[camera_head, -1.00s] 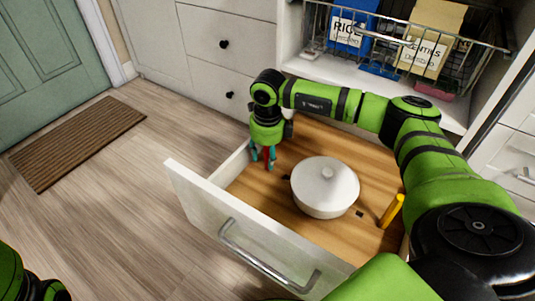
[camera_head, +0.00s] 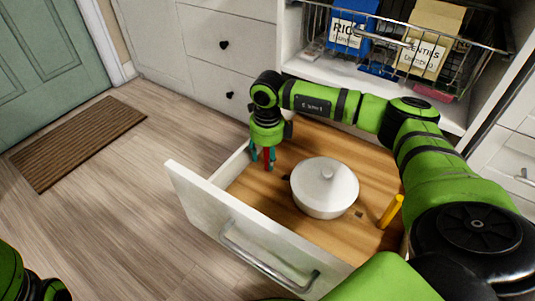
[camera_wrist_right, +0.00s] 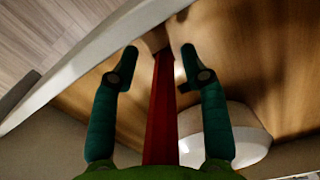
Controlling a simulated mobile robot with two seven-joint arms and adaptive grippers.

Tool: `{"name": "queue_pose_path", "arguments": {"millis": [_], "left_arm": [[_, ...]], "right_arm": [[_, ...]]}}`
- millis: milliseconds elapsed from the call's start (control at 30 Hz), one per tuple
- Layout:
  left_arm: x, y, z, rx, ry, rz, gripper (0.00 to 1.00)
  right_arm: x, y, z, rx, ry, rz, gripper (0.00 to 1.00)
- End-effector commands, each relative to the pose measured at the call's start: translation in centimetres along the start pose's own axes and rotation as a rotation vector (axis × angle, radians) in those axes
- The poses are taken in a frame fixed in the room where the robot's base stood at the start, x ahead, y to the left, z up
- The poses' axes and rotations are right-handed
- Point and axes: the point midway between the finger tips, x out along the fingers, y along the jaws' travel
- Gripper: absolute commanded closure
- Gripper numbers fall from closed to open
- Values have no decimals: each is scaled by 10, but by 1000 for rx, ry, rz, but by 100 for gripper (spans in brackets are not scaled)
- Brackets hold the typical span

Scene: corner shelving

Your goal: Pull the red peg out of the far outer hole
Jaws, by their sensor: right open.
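The red peg (camera_head: 267,160) stands in the drawer floor near the drawer's far left side. In the right wrist view the red peg (camera_wrist_right: 162,110) runs between the two teal fingers, with a gap on each side. My right gripper (camera_head: 263,157) points down over the peg, open and around it, without gripping it. It also shows in the right wrist view (camera_wrist_right: 160,65). The hole under the peg is hidden in the head view. Only a bit of my left arm shows at the lower left; its gripper is not visible.
A white lidded pot (camera_head: 325,188) stands in the open drawer, right of the red peg. A yellow peg (camera_head: 391,211) stands at the right, near a small dark hole (camera_head: 359,214). The drawer front (camera_head: 240,240) rises at the near left. A wire basket (camera_head: 400,45) with boxes is behind.

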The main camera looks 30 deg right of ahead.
Motion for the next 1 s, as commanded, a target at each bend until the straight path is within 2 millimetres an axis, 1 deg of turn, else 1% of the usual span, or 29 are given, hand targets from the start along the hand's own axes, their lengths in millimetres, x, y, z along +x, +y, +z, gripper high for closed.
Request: {"name": "queue_pose_path", "arguments": {"millis": [33, 300, 333, 367, 400, 433, 767, 1000], "left_arm": [[0, 0, 0, 0, -1, 0, 70], [0, 0, 0, 0, -1, 0, 70], [0, 0, 0, 0, -1, 0, 70], [0, 0, 0, 0, -1, 0, 70], [0, 0, 0, 0, -1, 0, 70], [0, 0, 0, 1, -2, 0, 70], [0, -1, 1, 2, -3, -2, 70], [8, -1, 0, 1, -1, -1, 70]], "right_arm": [[20, 4, -14, -4, 48, 6, 55], [21, 4, -14, -4, 48, 6, 55], [21, 4, -14, -4, 48, 6, 63], [21, 4, -14, -4, 48, 6, 75], [21, 4, -14, -4, 47, 6, 91], [21, 4, -14, -4, 46, 5, 100], [20, 6, -12, -7, 40, 8, 100], [11, 6, -11, -8, 40, 9, 100]]}}
